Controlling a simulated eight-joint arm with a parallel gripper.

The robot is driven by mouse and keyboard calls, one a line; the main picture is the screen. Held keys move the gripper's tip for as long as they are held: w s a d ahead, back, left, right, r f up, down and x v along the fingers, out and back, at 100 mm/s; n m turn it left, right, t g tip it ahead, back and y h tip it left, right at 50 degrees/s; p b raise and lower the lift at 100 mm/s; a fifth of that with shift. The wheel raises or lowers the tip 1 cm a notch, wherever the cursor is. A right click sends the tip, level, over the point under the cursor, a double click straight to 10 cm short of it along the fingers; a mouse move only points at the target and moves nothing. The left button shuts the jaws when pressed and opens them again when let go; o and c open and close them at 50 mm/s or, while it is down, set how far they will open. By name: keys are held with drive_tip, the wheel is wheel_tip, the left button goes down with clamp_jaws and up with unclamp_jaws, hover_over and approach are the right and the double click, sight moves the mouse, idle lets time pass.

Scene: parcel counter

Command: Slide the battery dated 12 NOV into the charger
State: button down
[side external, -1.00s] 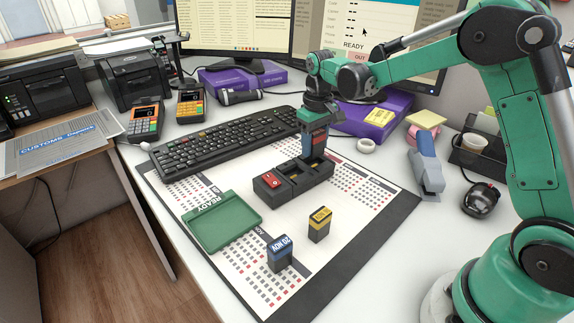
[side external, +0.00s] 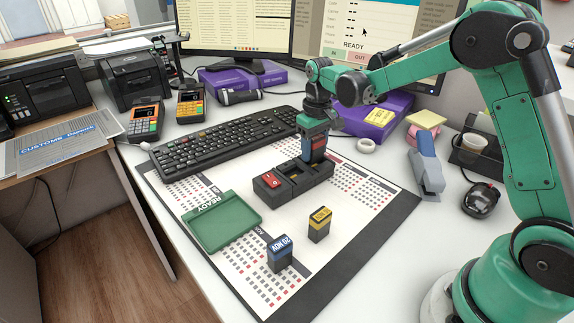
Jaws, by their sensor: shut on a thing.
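My gripper (side external: 312,133) is shut on a dark blue battery (side external: 314,149), which it holds upright at the right end of the black charger (side external: 283,198). The battery's lower end is at or just inside the right slot; I cannot tell how deep. Its date is not readable here. A red battery (side external: 270,180) sits in the charger's left slot. The middle slot is empty. A blue-topped battery marked 20 NOV (side external: 281,253) and a yellow-topped battery (side external: 319,225), its date too small to read, stand on the mat.
The green READY tray (side external: 222,226) lies empty left of the charger. The keyboard (side external: 220,142) is behind the charger. A tape roll (side external: 366,146), a stapler (side external: 427,166) and a mouse (side external: 481,199) are to the right. The calendar mat (side external: 370,215) is clear right of the charger.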

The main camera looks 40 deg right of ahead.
drive_tip(key=shift+f, duration=0.35)
drive_tip(key=shift+c, duration=1.2)
unclamp_jaws()
drive_tip(key=shift+r, duration=0.1)
drive_tip(key=shift+r, duration=2.75)
